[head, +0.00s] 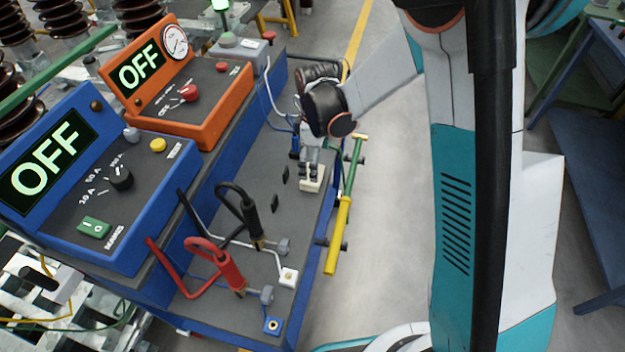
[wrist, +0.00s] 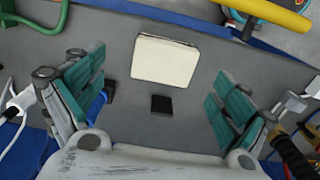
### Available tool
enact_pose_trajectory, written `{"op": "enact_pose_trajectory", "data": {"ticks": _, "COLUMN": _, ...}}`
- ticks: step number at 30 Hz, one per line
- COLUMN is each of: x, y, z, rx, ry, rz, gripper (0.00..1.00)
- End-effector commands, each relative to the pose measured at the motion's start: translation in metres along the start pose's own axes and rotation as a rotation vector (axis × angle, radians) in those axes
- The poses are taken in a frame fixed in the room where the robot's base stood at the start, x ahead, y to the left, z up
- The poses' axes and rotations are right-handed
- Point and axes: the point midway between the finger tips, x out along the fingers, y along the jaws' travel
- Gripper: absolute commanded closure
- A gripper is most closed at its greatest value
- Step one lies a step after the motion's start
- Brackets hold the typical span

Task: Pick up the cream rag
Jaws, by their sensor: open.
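The cream rag (wrist: 165,61) is a flat, folded-looking square on the grey bench top, ahead of my gripper in the wrist view. In the head view the rag (head: 312,184) shows just below my fingers, near the bench's right edge. My gripper (wrist: 157,98) is open, with one teal-padded finger on each side and nothing between them but bench surface and a small black square. In the head view my gripper (head: 309,160) hangs above the bench, pointing down and partly covering the rag. Whether the fingers touch it cannot be told.
Blue (head: 125,165) and orange (head: 190,90) control boxes reading OFF stand left. Red (head: 228,265) and black (head: 252,218) clamps with cables stand nearer on the bench. A yellow-green rod (head: 338,235) lies along the right edge. Small black squares (wrist: 162,104) sit on the bench.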

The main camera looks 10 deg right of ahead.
Motion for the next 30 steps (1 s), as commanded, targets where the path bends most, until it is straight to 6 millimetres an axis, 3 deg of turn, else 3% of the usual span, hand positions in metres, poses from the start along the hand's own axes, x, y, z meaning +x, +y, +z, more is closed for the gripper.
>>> {"op": "enact_pose_trajectory", "data": {"ticks": 8, "x": 0.017, "y": -0.002, "z": -0.002, "rx": 0.000, "ry": 0.000, "rz": 0.000, "gripper": 0.06}}
{"op": "enact_pose_trajectory", "data": {"ticks": 16, "x": 0.055, "y": -0.006, "z": -0.004, "rx": 0.001, "ry": 0.000, "rz": 0.000, "gripper": 0.06}}
{"op": "enact_pose_trajectory", "data": {"ticks": 24, "x": 0.057, "y": -0.006, "z": -0.004, "rx": 0.001, "ry": 0.000, "rz": 0.000, "gripper": 0.06}}
{"op": "enact_pose_trajectory", "data": {"ticks": 26, "x": 0.057, "y": -0.006, "z": -0.004, "rx": 0.001, "ry": 0.000, "rz": 0.000, "gripper": 0.17}}
{"op": "enact_pose_trajectory", "data": {"ticks": 30, "x": 0.057, "y": -0.006, "z": -0.004, "rx": 0.001, "ry": 0.000, "rz": 0.000, "gripper": 0.49}}
